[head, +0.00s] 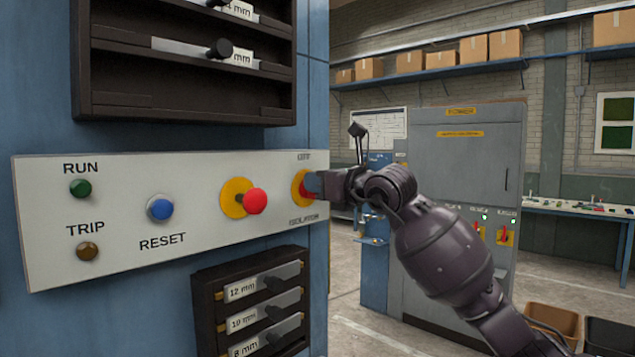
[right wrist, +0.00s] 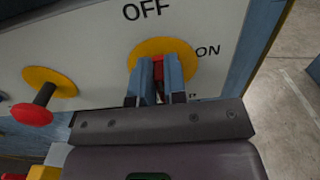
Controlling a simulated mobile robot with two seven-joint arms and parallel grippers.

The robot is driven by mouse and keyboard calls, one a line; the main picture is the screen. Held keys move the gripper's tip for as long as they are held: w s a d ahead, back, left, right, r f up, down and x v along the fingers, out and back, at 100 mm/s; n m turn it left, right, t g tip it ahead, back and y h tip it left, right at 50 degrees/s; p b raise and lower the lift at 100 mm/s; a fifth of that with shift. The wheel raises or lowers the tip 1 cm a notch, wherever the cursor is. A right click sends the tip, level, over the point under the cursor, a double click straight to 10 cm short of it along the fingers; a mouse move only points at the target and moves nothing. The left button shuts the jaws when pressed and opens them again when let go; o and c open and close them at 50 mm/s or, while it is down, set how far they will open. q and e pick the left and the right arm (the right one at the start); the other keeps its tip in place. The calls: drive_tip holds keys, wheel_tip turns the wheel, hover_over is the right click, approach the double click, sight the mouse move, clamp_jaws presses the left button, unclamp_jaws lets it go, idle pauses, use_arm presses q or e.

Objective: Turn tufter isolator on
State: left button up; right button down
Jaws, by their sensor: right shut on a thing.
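The tufter isolator has a round yellow plate (head: 298,188) at the right end of the pale control panel, with OFF above it. Its plate also shows in the right wrist view (right wrist: 143,49), with OFF above and ON to the right. My right gripper (head: 314,184) is at the isolator; its blue fingers (right wrist: 158,80) are shut on the red handle (right wrist: 158,70), one on each side. The visible red strip of the handle runs roughly upright in the right wrist view; the fingers hide most of it. My left gripper is not in view.
On the same panel (head: 120,262) are a red mushroom button (head: 255,202), a blue RESET button (head: 160,208), a green RUN lamp (head: 80,188) and an amber TRIP lamp (head: 87,251). Dark racks sit above (head: 180,108) and below (head: 207,315). A grey cabinet (head: 465,165) stands behind my arm.

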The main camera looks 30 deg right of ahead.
use_arm(q)
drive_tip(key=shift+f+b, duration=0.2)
drive_tip(key=shift+b, duration=0.1)
use_arm(e)
drive_tip(key=m+b, duration=0.1)
drive_tip(key=m, duration=0.2)
drive_tip(key=shift+w+d+f+b, duration=0.1)
drive_tip(key=shift+d+b, duration=0.1)
drive_tip(key=shift+b, duration=0.15)
use_arm(q)
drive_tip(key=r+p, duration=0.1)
drive_tip(key=p, duration=0.2)
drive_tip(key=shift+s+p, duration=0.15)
drive_tip(key=shift+p, duration=0.15)
use_arm(e)
drive_tip(key=m, duration=0.5)
drive_tip(key=d+f+m, duration=0.1)
drive_tip(key=m, duration=0.8)
drive_tip(key=shift+w+d+f+m, duration=0.15)
drive_tip(key=shift+w+f+m, duration=0.05)
drive_tip(key=shift+m, duration=0.2)
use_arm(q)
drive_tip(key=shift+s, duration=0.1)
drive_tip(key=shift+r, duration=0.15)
use_arm(e)
drive_tip(key=c, duration=1.2)
unclamp_jaws()
drive_tip(key=shift+o, duration=0.2)
drive_tip(key=shift+s, duration=0.1)
